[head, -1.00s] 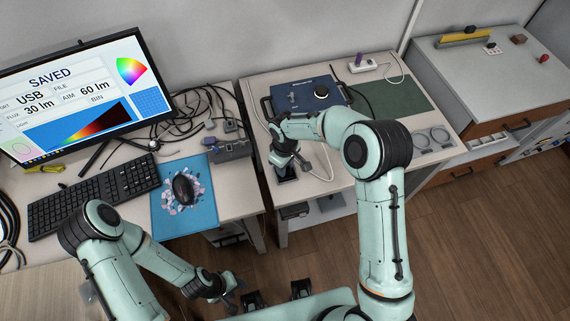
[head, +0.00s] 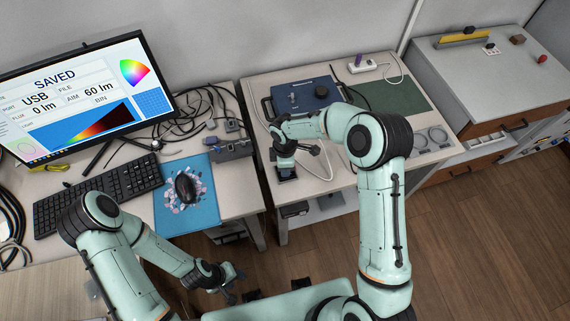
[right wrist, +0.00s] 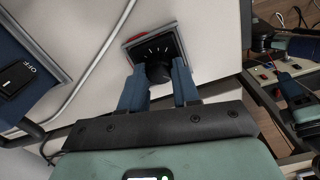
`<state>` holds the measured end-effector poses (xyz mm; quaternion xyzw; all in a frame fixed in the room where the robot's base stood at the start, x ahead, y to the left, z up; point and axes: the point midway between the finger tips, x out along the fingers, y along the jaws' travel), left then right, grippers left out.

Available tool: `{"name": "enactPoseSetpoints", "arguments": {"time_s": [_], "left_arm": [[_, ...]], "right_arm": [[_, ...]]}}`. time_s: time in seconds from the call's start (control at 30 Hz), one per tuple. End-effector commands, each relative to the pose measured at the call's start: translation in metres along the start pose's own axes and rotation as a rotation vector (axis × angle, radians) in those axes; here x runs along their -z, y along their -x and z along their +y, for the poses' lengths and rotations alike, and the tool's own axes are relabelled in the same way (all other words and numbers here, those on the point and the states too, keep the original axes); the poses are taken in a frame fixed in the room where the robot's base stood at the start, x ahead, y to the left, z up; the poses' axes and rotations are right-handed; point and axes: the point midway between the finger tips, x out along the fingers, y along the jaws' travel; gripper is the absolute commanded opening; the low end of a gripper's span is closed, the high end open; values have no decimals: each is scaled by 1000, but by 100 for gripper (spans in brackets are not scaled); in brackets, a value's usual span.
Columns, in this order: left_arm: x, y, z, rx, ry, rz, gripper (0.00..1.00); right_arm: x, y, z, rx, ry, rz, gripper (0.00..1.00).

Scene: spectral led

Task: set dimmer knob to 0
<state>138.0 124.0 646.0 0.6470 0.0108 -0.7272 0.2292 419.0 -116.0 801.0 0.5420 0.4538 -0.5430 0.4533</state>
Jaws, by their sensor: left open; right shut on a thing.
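The dimmer knob (right wrist: 158,72) is a dark round knob on a black plate with white tick marks (right wrist: 152,46) in the right wrist view. The plate sits on a red-edged box (right wrist: 132,40). My right gripper (right wrist: 159,84) has its blue-grey fingers on both sides of the knob, shut on it. The knob's pointer mark is not clear. In the head view my right gripper (head: 285,166) is over the bench's front edge and hides the knob. My left gripper (head: 234,287) is open and empty, low in front of the desk. The monitor (head: 75,95) reads "0 lm" beside flux.
A blue instrument box (head: 305,98) stands behind my right gripper; its switch marked OFF (right wrist: 17,78) shows in the right wrist view. A green mat (head: 392,103) lies to the right. The keyboard (head: 95,203), mouse (head: 185,187) and cables (head: 185,120) occupy the left desk.

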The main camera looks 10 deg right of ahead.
Motion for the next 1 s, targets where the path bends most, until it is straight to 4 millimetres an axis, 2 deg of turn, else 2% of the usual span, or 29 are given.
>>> {"name": "enactPoseSetpoints", "arguments": {"time_s": [0.57,0.6,0.67,1.0], "left_arm": [[1,1,1,0,0,1,43],[1,1,1,0,0,1,43],[1,1,1,0,0,1,43],[1,1,1,0,0,1,43]], "right_arm": [[1,1,1,-4,33,2,0],[1,1,1,-4,33,2,40],[0,1,1,-4,32,2,57],[0,3,1,-2,31,1,57]]}}
